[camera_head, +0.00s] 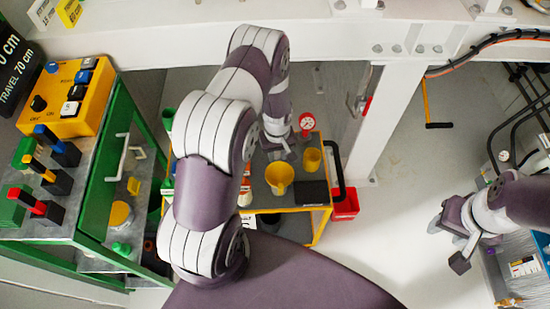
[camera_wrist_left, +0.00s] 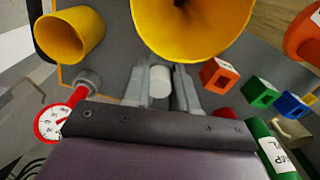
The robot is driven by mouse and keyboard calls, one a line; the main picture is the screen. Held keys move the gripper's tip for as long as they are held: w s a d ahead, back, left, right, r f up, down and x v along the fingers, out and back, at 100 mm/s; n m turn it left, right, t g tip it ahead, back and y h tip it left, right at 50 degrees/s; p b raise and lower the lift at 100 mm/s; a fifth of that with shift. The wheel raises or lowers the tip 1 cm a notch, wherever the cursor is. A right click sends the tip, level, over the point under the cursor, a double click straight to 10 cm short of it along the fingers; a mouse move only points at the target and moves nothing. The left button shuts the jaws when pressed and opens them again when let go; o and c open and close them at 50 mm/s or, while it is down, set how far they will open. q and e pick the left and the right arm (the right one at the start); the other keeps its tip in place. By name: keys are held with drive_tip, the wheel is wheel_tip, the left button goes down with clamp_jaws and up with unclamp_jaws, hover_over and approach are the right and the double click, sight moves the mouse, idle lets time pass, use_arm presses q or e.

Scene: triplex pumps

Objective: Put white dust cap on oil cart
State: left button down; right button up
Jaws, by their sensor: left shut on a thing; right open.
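The white dust cap (camera_wrist_left: 160,80) is a small white cylinder between the fingers of my left gripper (camera_wrist_left: 160,72) in the left wrist view. That gripper is shut on it, over the grey top of the oil cart (camera_wrist_left: 112,58). Whether the cap touches the top cannot be told. In the head view the yellow-edged oil cart (camera_head: 262,202) stands in the middle, partly hidden by my left arm. My left gripper (camera_head: 284,150) is over its far part there, and the cap cannot be made out. My right gripper (camera_head: 452,238) is open and empty at the right.
On the cart are a yellow funnel (camera_head: 279,177), a yellow cup (camera_head: 312,160), a red gauge (camera_head: 307,122) and a black item (camera_head: 311,193). The wrist view shows coloured blocks (camera_wrist_left: 262,92) right of the gripper. A white post (camera_head: 387,120) stands right of the cart.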

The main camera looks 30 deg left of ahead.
sight(276, 160)
use_arm(q)
drive_tip(key=shift+s+f, duration=0.1)
drive_tip(key=shift+f, duration=1.9)
drive_tip(key=shift+f, duration=0.2)
drive_tip(key=c, duration=0.9)
unclamp_jaws()
drive_tip(key=shift+r, duration=0.1)
